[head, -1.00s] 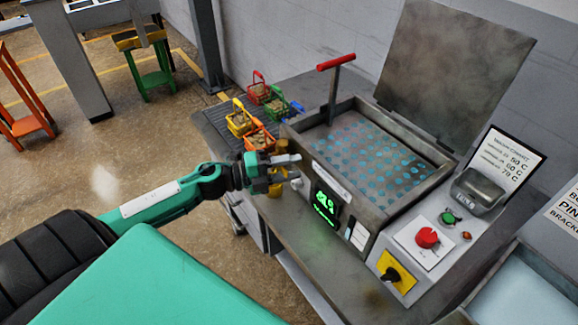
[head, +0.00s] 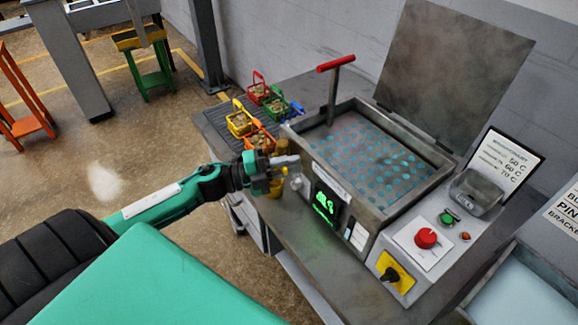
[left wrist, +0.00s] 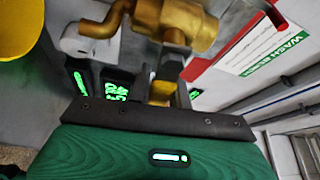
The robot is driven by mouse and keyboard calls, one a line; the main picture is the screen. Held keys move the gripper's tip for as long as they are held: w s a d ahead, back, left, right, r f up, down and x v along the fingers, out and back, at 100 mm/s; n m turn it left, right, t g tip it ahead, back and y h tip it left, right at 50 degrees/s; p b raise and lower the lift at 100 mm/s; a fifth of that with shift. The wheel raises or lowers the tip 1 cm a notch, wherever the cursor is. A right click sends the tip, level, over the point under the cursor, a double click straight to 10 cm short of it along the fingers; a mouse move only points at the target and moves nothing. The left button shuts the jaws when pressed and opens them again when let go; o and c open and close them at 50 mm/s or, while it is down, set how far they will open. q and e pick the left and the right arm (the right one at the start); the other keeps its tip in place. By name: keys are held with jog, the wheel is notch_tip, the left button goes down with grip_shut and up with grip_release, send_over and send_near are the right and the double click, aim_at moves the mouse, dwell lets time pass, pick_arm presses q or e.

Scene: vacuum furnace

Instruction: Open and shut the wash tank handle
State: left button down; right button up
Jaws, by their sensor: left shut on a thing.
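The wash tank (head: 375,165) is an open metal box with a perforated blue-grey floor and a raised lid. A brass valve with a handle (left wrist: 160,90) is on its front left side in the left wrist view; its body (left wrist: 180,25) shows above the fingers. My left gripper (head: 291,160) is at the tank's front left corner, with its fingers closed around the brass handle, which also appears in the left wrist view (left wrist: 165,75). The fingers hide most of the handle in the head view. My right gripper is not in view.
A red T-shaped bar (head: 335,63) stands up at the tank's back left. A lit green display (head: 325,203), a red button (head: 426,238) and a black switch (head: 390,274) are on the front. Small coloured baskets (head: 239,122) stand left of the tank.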

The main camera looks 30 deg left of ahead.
pick_arm(q)
jog(key=shift+w+a+r+n+t+y+p, duration=0.35)
jog(key=shift+a+r+n+t+y+p, duration=0.75)
jog(key=shift+n, duration=2.35)
jog(key=shift+w+a+r+n+t+y+p, duration=0.6)
jog(key=shift+n+t, duration=0.75)
jog(key=shift+n, duration=2.05)
jog(key=shift+w+a+r+n+t+y+p, duration=0.15)
jog(key=shift+a+r+n+t+y+p, duration=0.7)
jog(key=shift+n, duration=2.6)
jog(key=shift+a+f+t+p, duration=0.15)
jog(key=shift+f+t+p, duration=0.05)
jog(key=shift+t+p, duration=0.25)
jog(key=c, duration=1.3)
grip_release()
